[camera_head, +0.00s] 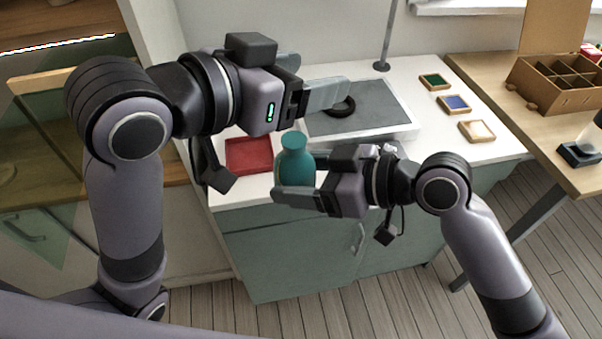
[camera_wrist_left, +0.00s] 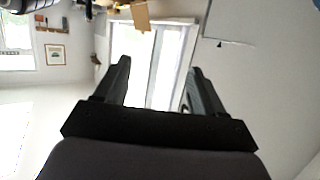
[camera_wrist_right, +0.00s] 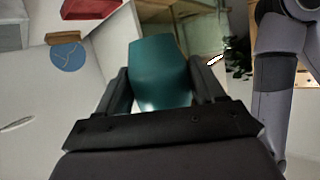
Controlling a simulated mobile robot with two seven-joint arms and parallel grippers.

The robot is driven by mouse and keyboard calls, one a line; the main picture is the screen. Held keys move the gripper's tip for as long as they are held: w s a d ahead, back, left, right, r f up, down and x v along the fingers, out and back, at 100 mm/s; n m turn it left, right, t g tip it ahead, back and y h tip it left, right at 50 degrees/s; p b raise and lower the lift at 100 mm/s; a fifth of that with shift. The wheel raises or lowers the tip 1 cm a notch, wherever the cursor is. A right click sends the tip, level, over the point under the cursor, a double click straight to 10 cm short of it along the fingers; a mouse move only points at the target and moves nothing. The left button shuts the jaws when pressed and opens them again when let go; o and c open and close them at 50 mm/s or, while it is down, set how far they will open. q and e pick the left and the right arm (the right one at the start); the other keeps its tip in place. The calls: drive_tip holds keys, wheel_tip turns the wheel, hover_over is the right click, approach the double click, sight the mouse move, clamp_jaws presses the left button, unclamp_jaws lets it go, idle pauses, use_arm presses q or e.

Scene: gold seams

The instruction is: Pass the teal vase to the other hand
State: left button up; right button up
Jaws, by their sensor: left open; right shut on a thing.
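The teal vase (camera_head: 294,163) is upright in the head view, in front of the red tray and the counter. My right gripper (camera_head: 296,190) is shut on it, coming from the right. In the right wrist view the vase (camera_wrist_right: 160,75) fills the space between the two fingers. My left gripper (camera_head: 318,88) is open and empty, above and behind the vase, its fingers pointing right. The left wrist view shows its two fingers apart (camera_wrist_left: 158,85) with only the room beyond them and no vase.
A red tray (camera_head: 248,155) lies on the white counter at the left. A grey mat (camera_head: 372,118) carries a dark ring (camera_head: 341,108). Green (camera_head: 436,81), blue (camera_head: 455,104) and pale (camera_head: 478,131) small trays line the right side. A wooden divided box (camera_head: 555,85) stands on the right table.

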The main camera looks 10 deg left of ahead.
use_arm(q)
drive_tip(key=w+a+f+t+y, duration=0.1)
drive_tip(key=w+a+f+y, duration=0.15)
drive_tip(key=f, duration=0.25)
drive_tip(key=w+a+f+m+t+y, duration=0.1)
drive_tip(key=w+a+f+y, duration=0.15)
drive_tip(key=f, duration=0.25)
drive_tip(key=w+a+f+t+y, duration=0.1)
drive_tip(key=a+f, duration=0.3)
drive_tip(key=f, duration=0.1)
drive_tip(key=s+a+f+n+g, duration=0.1)
drive_tip(key=s+a+f+n, duration=0.1)
drive_tip(key=s+f, duration=0.4)
drive_tip(key=s+a+f+n+g, duration=0.1)
drive_tip(key=s+f, duration=0.5)
drive_tip(key=f, duration=0.6)
drive_tip(key=s+a+f+n+g+y, duration=0.1)
drive_tip(key=s+a+f+n, duration=0.2)
drive_tip(key=s+f, duration=0.3)
wheel_tip(320, 180, down, 3)
drive_tip(key=shift+a+n+g, duration=0.3)
drive_tip(key=shift+a+g, duration=0.1)
drive_tip(key=shift+a, duration=0.5)
